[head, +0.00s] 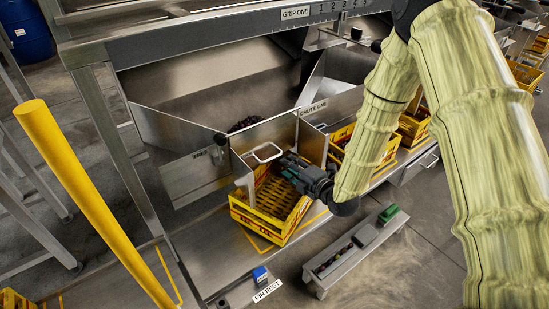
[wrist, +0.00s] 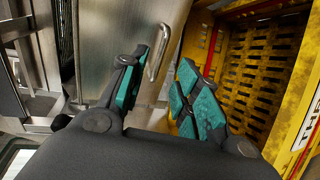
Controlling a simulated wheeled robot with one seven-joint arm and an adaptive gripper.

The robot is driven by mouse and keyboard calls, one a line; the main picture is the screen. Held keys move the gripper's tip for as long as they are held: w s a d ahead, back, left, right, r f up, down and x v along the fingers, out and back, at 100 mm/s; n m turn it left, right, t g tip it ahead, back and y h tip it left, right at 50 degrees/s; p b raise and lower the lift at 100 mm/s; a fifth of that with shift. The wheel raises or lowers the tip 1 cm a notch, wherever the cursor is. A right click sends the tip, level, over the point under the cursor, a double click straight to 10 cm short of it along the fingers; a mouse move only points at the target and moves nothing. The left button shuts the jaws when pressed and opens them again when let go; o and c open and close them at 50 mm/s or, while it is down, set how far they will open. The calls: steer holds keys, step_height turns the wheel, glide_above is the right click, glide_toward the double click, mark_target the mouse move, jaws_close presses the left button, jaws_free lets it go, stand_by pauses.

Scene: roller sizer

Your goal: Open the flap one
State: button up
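The flap (head: 262,136) is a bare metal panel at the mouth of the chute labelled "CHUTE ONE" in the head view. Its pale bar handle (head: 267,153) faces my side. The wrist view shows the handle (wrist: 160,47) ahead of my gripper (wrist: 168,85), in the gap between its teal-padded fingers in the picture. The fingers are apart and hold nothing. In the head view my gripper (head: 284,166) is just right of the handle, above a yellow crate. I cannot tell whether a finger touches the handle or the flap.
The yellow crate (head: 277,237) stands below the chute; its wall is close on the right in the wrist view (wrist: 246,17). A yellow post (head: 85,190) rises at the left. A low grey bench (head: 350,255) with small items stands in front. More crates line the right.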

mark_target(274, 157)
steer(key=b+x, duration=0.1)
steer(key=x, duration=0.8)
jaws_close()
